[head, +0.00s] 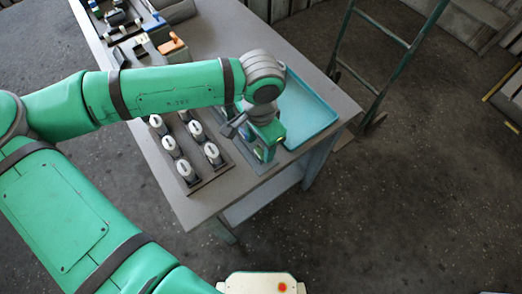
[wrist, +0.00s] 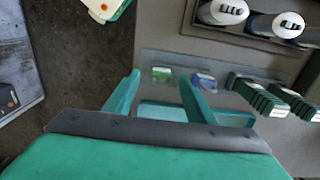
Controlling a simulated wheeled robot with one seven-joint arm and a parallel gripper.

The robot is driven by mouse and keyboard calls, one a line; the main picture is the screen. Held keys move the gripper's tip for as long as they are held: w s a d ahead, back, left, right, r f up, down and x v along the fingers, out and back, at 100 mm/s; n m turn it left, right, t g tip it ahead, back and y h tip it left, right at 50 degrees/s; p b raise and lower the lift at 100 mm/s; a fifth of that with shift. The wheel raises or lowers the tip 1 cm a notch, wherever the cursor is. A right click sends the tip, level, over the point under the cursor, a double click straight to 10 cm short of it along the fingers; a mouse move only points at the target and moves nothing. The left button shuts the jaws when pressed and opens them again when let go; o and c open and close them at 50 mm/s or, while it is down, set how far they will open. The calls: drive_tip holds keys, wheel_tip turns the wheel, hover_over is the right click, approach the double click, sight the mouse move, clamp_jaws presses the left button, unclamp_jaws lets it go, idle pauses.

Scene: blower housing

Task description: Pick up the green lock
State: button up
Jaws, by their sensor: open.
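A small green lock (wrist: 162,75) lies on a grey strip (wrist: 222,65) on the table, seen in the wrist view. A similar blue piece (wrist: 204,81) lies just to its right. My gripper (wrist: 160,78) is open, and in the wrist view the green lock shows between its two fingertips. I cannot tell how far above the lock the fingertips are, and no contact shows. In the head view my gripper (head: 268,148) points down over the table near its front right corner and hides most of the lock's area.
Ridged dark green pieces (wrist: 260,96) stand right of the blue piece. A rack (head: 207,181) with several white-topped knobs is close on the left in the head view. A teal tray (head: 313,112) lies behind my gripper. An orange-topped item (head: 172,45) is farther back.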

sight(260, 146)
drive_tip(key=shift+w+f, duration=0.1)
drive_tip(key=shift+f, duration=1.4)
drive_tip(key=c, duration=0.9)
drive_tip(key=shift+w, duration=0.1)
drive_tip(key=shift+c, duration=0.2)
drive_tip(key=shift+r, duration=0.2)
